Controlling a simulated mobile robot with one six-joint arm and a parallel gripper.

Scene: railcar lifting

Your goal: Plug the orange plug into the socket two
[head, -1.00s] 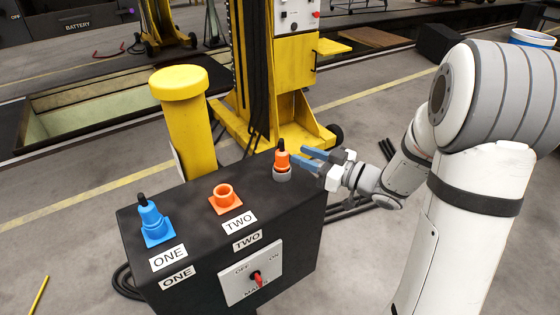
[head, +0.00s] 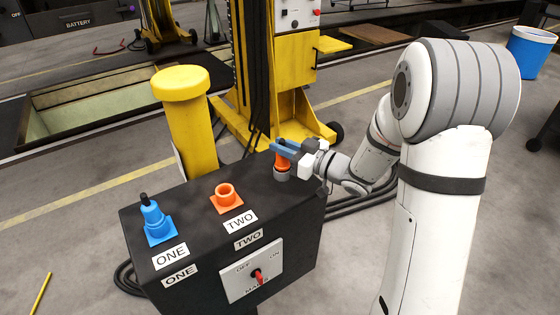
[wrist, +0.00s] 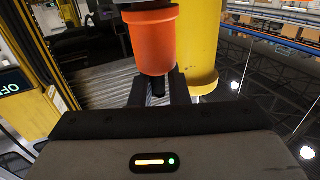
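The orange plug (head: 282,160) stands upright in a grey holder (head: 281,174) at the right end of the black box's top. Its orange body (wrist: 152,40) fills the upper middle of the wrist view, with its black end pointing down in that picture. My gripper (head: 284,149) is at the plug's upper part, and its blue fingers cover the black end in the head view. In the wrist view the fingers (wrist: 159,90) stand apart on either side of the black end. Socket two (head: 226,194) is an empty orange ring on a square base, left of the plug, behind a TWO label.
A blue plug (head: 153,220) sits in socket one at the box's left. A yellow post (head: 187,125) and a yellow lifting column (head: 270,80) stand close behind the box.

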